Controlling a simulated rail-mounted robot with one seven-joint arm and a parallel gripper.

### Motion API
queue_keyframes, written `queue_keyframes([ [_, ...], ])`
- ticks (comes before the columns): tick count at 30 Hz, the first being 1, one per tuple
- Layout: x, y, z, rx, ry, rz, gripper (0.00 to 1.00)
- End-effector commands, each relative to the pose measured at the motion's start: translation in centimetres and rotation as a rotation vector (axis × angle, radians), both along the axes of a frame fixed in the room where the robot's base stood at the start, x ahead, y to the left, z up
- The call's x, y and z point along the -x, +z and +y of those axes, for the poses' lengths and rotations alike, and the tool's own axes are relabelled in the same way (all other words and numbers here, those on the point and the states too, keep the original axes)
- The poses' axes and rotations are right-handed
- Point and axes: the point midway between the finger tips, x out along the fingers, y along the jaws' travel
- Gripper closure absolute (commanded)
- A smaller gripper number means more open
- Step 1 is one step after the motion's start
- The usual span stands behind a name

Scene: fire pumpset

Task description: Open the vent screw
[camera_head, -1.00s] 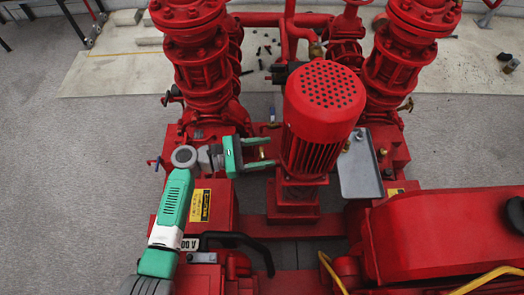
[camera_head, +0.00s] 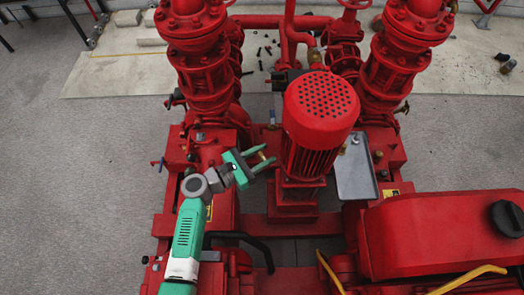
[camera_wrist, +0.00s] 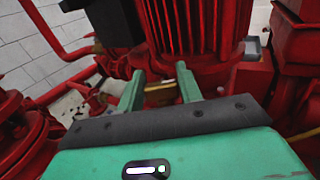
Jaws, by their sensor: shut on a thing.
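My gripper (camera_head: 269,154) is beside the red motor, to its left in the head view. Its two green fingers are closed on a small brass piece (camera_head: 263,156), which looks like the vent screw. In the wrist view, the brass piece (camera_wrist: 160,94) lies between the fingers (camera_wrist: 160,88), in front of the base of the finned motor. Its lower part and whatever it sits in are hidden by the gripper, so I cannot tell how far it is turned.
The red motor (camera_head: 321,108) stands close to the right of my gripper. A thick red flanged pipe (camera_head: 198,60) rises behind on the left. A grey metal tray (camera_head: 356,168) lies right of the motor. A black curved handle (camera_head: 240,240) is nearer the front.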

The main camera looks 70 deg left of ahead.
Motion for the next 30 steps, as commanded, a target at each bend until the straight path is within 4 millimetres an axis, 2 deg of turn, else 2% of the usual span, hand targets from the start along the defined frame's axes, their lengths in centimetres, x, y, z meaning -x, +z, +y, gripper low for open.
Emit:
queue_keyframes([
  [13, -0.13, 0.02, -0.13, -0.001, 0.246, -0.002, 0.87],
  [30, 0.04, 0.09, -0.02, -0.001, 0.303, -0.001, 0.87],
])
